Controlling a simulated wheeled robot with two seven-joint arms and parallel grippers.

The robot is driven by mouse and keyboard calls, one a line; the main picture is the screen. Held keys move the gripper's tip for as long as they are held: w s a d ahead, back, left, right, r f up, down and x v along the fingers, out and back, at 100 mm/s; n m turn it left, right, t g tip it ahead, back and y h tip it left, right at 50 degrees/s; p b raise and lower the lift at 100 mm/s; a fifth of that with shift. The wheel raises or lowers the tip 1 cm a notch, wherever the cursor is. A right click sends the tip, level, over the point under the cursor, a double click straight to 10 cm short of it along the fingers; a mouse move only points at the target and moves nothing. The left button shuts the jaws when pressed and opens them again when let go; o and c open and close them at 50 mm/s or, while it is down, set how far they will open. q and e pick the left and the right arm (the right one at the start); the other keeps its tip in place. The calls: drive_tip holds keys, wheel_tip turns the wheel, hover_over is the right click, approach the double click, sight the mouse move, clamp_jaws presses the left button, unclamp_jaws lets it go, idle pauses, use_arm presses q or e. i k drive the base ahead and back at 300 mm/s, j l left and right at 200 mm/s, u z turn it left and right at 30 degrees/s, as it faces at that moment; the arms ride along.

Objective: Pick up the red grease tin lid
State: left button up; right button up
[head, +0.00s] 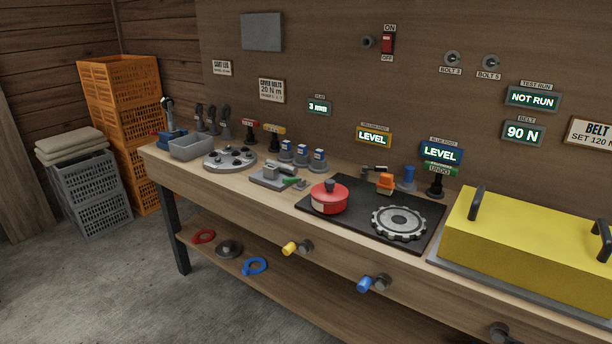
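The red grease tin (325,204) stands on the left part of a black mat (362,227) on the workbench. Its red lid (329,191) sits on top and has a dark knob in the middle. A pale label shows on the tin's front side. Nothing covers the lid in the head view. Neither of my grippers shows in this view.
Right of the tin lies a toothed grey disc (399,222), with an orange block (385,183) behind. A large yellow cover (528,244) fills the bench's right. Yellow (290,248) and blue (367,284) knobs project from the front edge.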

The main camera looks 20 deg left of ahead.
sight(329, 193)
drive_tip(key=i+u, duration=0.35)
drive_tip(key=i+l+u, duration=0.4)
drive_tip(key=i, duration=0.15)
drive_tip(key=i+j, duration=0.05)
drive_tip(key=j, duration=0.05)
